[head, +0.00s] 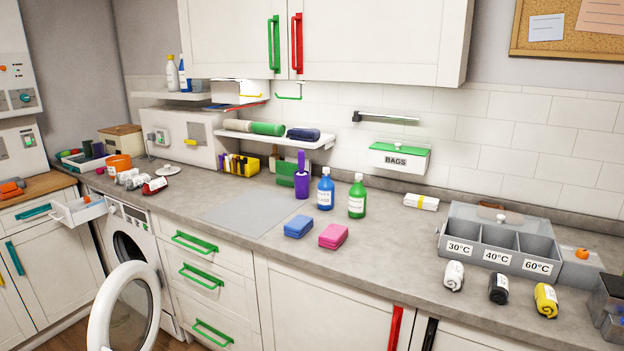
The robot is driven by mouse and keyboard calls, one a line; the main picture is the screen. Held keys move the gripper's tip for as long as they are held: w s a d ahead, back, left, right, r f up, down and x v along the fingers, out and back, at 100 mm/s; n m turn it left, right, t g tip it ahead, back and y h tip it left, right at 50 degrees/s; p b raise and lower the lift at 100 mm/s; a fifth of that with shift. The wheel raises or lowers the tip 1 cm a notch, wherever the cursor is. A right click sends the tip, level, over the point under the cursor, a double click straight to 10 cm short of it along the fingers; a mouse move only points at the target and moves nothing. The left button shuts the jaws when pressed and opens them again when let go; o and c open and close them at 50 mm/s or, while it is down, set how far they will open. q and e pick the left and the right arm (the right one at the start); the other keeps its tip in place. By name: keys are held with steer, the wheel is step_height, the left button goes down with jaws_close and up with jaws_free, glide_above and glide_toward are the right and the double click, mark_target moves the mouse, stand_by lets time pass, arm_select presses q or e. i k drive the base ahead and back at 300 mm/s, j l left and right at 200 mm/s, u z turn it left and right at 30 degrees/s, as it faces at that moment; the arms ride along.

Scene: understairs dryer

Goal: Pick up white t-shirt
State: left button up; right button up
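A rolled white cloth (453,275) with a small label, which looks like the white t-shirt, lies on the grey counter at the right. It is in front of the compartment marked 30°C. A rolled black cloth (498,288) and a rolled yellow cloth (546,300) lie to its right, apart from it. Neither of my grippers is in view, and nothing is touching the white roll.
A grey sorter (487,262) with three labelled compartments stands behind the rolls. Pink (333,236) and blue (298,227) folded cloths lie left of them. Blue (325,190) and green (356,198) bottles stand further back. The washer door (96,318) hangs open. Counter left of the white roll is clear.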

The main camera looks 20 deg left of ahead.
mark_target(122, 177)
steer(key=i+j+z, duration=0.15)
steer(key=j, duration=0.6)
steer(key=i+j+z, duration=0.15)
steer(key=j, duration=0.65)
steer(key=j+z, duration=0.1)
steer(key=j, duration=1.65)
steer(key=i+j, duration=0.15)
steer(key=j, duration=1.8)
steer(key=i, duration=0.1)
